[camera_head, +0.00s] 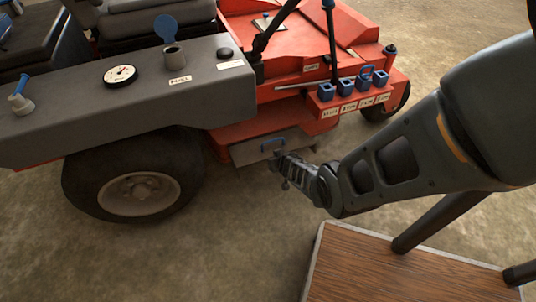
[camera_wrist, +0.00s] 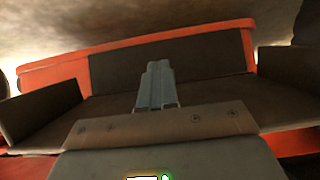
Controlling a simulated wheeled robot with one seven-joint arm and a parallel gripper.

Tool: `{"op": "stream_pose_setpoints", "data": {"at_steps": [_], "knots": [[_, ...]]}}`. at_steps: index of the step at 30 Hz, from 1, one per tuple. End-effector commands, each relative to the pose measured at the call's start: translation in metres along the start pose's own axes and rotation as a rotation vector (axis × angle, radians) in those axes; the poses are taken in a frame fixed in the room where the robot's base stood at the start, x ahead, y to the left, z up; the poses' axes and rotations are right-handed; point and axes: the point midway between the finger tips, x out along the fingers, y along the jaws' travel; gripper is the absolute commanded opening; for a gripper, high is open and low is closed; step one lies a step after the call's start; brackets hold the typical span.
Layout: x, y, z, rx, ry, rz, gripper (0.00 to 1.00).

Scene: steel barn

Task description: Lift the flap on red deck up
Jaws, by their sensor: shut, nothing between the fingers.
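The flap (camera_head: 248,151) is a grey panel low on the side of the red deck (camera_head: 245,130), just right of the big tyre. In the wrist view my closed fingers (camera_wrist: 155,83) point toward a dark panel (camera_wrist: 170,57) framed in red. Nothing shows between them. The blue handle is not seen in the wrist view.
A big tyre (camera_head: 135,180) stands left of the flap. A grey console (camera_head: 120,95) with a gauge and blue cap is above it. A red block (camera_head: 352,98) with several blue switches is to the right. A wooden-topped surface (camera_head: 385,265) lies below my arm. Dirt floor is clear around.

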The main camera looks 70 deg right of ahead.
Motion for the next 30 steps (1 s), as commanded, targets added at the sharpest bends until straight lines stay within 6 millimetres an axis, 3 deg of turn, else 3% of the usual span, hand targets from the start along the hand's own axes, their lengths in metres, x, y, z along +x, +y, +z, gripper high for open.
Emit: {"op": "stream_pose_setpoints", "data": {"at_steps": [1,30], "knots": [[0.001,0.004,-0.027,0.006,0.03,0.004,0.0],[-0.04,0.003,-0.065,0.002,0.019,0.005,0.0]]}}
